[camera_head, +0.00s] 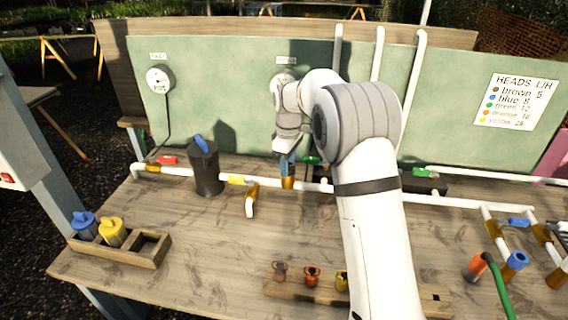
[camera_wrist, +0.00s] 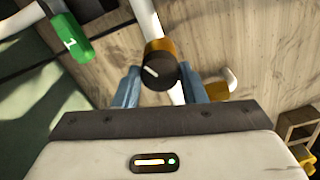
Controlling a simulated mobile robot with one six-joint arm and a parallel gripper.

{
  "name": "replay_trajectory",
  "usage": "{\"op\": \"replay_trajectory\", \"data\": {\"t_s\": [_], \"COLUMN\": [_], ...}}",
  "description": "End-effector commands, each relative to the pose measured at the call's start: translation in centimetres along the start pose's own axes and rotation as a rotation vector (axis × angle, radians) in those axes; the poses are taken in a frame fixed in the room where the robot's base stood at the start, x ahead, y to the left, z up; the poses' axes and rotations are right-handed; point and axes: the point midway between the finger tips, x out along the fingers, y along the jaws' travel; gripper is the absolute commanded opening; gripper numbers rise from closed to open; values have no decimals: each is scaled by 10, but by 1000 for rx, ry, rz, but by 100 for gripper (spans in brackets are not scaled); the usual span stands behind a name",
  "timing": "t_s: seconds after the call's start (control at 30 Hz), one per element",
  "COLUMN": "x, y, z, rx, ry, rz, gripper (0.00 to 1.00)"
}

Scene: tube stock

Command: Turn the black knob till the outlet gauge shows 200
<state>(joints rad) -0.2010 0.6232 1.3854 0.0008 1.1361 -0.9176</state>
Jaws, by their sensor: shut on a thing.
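The black knob (camera_wrist: 158,68) shows in the wrist view, with a white pointer line on its face. It sits on a brass-coloured body (camera_wrist: 163,47) on the white pipe. My gripper (camera_wrist: 161,86) has its two blue fingers on either side of the knob, shut on it. In the head view my gripper (camera_head: 287,168) points down at the brass body (camera_head: 288,183), and the knob itself is hidden. One round gauge (camera_head: 160,79) hangs on the left of the green board; its reading and label are too small to read. A second label (camera_head: 286,61) is above my wrist; any gauge below it is hidden.
A dark canister (camera_head: 206,172) with a blue top stands left of my gripper. Green-handled (camera_head: 425,172), red (camera_head: 167,160) and yellow (camera_head: 236,180) valves sit along the pipe. A wooden tray (camera_head: 160,252) and a rack of heads (camera_head: 290,290) lie nearer.

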Motion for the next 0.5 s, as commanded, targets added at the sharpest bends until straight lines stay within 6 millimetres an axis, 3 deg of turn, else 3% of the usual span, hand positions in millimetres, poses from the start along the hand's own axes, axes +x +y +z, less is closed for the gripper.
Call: {"op": "replay_trajectory", "data": {"t_s": [0.03, 0.13, 0.5], "x": [0, -1, -1], "y": [-7, -1, 2], "z": [-19, -6, 1], "rx": [-6, 3, 131], "ry": [2, 3, -1], "rz": [5, 5, 4], "gripper": [15, 15, 15]}}
